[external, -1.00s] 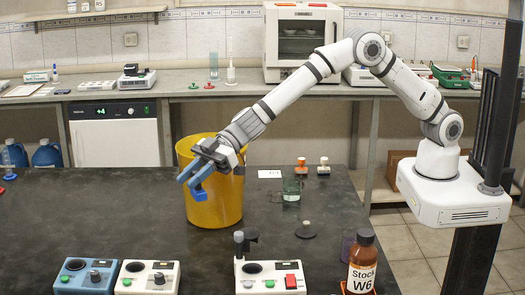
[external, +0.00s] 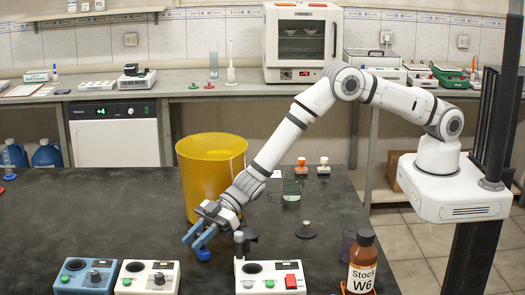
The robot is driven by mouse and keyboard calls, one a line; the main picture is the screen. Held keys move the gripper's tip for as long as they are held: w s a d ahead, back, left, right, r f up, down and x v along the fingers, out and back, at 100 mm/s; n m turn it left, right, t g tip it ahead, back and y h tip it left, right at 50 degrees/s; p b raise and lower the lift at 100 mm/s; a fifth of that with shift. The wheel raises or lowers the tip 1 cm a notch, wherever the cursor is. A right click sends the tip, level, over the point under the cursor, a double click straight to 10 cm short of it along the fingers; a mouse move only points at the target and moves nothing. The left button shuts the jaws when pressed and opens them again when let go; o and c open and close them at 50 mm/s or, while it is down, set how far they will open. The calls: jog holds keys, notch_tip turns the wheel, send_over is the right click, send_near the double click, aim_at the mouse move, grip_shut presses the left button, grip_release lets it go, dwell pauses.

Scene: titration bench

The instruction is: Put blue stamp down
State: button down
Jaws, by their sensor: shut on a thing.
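My gripper (external: 194,238) has blue fingers and is low over the dark bench top, in front of the yellow bin. It is shut on the blue stamp (external: 204,254), whose blue lower end shows just below the fingers. The stamp's handle is hidden by the fingers. The stamp's lower end is at or very near the bench surface; I cannot tell whether it touches.
The yellow bin (external: 212,175) stands right behind my gripper. Orange (external: 301,167) and white (external: 323,166) stamps stand at the back right. A brown bottle (external: 362,262) is front right. The bench's left is mostly clear.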

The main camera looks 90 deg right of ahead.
jog(key=shift+f, duration=0.5)
jog(key=shift+f, duration=0.2)
jog(key=c, duration=1.2)
grip_release()
jog(key=shift+r, duration=0.1)
jog(key=shift+s+d+r, duration=0.1)
jog(key=shift+d+r, duration=0.05)
jog(key=shift+r, duration=0.05)
jog(key=shift+b+v, duration=0.5)
jog(key=shift+v, duration=0.65)
notch_tip(320, 180, up, 6)
jog(key=shift+s+d+f+b, duration=0.1)
jog(key=shift+s+f+b, duration=0.1)
jog(key=shift+b, duration=0.45)
jog(key=shift+r, duration=0.75)
